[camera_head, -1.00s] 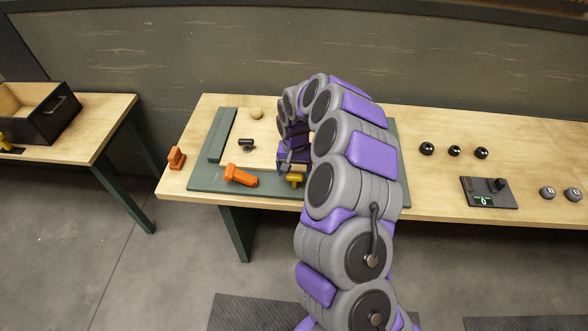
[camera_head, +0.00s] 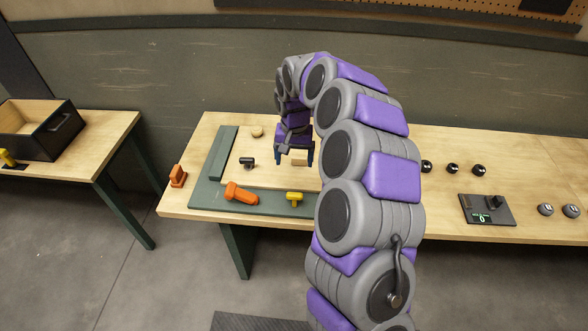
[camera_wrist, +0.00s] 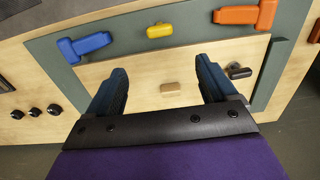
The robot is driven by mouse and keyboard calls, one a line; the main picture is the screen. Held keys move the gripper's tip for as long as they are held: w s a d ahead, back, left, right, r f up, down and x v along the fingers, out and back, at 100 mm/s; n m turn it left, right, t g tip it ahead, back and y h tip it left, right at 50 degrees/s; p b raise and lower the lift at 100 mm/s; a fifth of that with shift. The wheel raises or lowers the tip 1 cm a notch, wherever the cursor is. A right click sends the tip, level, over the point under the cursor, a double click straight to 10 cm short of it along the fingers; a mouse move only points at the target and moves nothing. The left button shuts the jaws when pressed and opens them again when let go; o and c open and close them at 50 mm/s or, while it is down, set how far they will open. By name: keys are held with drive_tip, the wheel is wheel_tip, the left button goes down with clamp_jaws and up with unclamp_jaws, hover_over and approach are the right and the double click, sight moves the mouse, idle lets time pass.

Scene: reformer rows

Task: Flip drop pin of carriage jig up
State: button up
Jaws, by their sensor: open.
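The carriage jig is a green frame (camera_head: 213,190) around a pale wood panel on the bench. On its near edge are an orange bolt-shaped handle (camera_head: 240,193) and a yellow T-shaped piece (camera_head: 295,197). A blue handle (camera_wrist: 84,45) shows in the wrist view, left of the yellow piece (camera_wrist: 160,30). I cannot tell which piece is the drop pin. My gripper (camera_head: 295,159) is open and empty above the panel, on the wall side of the yellow piece. In the wrist view a small wooden block (camera_wrist: 170,87) appears between its fingers, apart from them.
A black knob (camera_head: 247,163) and a round wooden knob (camera_head: 257,132) are on the panel's left part. An orange block (camera_head: 178,176) is at the bench's left end. Black balls (camera_head: 452,168) and a small display device (camera_head: 487,208) are to the right. My arm hides the jig's right side.

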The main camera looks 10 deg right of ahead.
drive_tip(key=shift+r, duration=1.5)
